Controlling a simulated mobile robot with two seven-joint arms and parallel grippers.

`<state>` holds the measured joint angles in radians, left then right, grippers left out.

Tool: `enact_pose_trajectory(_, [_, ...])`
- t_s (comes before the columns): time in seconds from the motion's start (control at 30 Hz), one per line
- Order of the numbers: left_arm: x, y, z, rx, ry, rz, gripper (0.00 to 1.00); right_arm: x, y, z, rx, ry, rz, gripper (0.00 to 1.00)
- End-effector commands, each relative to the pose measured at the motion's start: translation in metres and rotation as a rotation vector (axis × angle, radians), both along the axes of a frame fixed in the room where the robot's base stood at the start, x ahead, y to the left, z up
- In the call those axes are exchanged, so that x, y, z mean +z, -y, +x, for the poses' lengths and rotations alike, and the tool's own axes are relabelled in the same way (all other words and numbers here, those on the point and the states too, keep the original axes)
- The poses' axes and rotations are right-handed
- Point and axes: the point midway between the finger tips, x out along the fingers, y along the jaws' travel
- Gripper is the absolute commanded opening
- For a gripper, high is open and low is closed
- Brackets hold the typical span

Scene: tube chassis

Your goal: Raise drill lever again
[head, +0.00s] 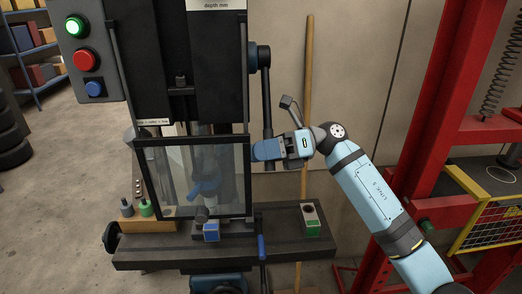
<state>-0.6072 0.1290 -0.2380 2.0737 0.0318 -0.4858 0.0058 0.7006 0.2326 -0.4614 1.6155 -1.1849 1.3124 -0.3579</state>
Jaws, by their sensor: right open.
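The drill press (180,70) stands at the centre left, with a clear guard (158,180) in front of its working area. Its drill lever (266,100) is a dark rod hanging almost straight down from a dark blue hub (260,57) on the right side. My right gripper (266,150) comes in from the right at the lower part of the lever and is open. The lever's lower end is partly hidden by the gripper. I cannot tell whether the fingers touch the lever. My left gripper is not in view.
A control box (87,55) with green, red and blue buttons hangs at upper left. A wooden pole (308,90) leans behind my arm. A red frame (440,90) stands at right.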

Motion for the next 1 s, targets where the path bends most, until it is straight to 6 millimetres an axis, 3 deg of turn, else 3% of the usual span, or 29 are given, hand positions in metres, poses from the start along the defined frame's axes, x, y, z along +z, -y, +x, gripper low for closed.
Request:
enact_pose_trajectory(0.17, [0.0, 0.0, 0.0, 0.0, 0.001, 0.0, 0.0, 0.0, 0.0, 0.0, 0.0, 0.0, 0.0, 0.46])
enact_pose_trajectory(0.37, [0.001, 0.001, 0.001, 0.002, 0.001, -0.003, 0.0, 0.0, 0.0, 0.0, 0.0, -0.001, 0.0, 0.0])
enact_pose_trajectory(0.73, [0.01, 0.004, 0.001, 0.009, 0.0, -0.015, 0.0, 0.007, 0.001, -0.006, 0.0, -0.039, -0.002, 0.0])
enact_pose_trajectory(1.0, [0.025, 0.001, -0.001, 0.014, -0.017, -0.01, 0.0, 0.034, 0.001, -0.029, 0.0, -0.2, -0.001, 0.0])
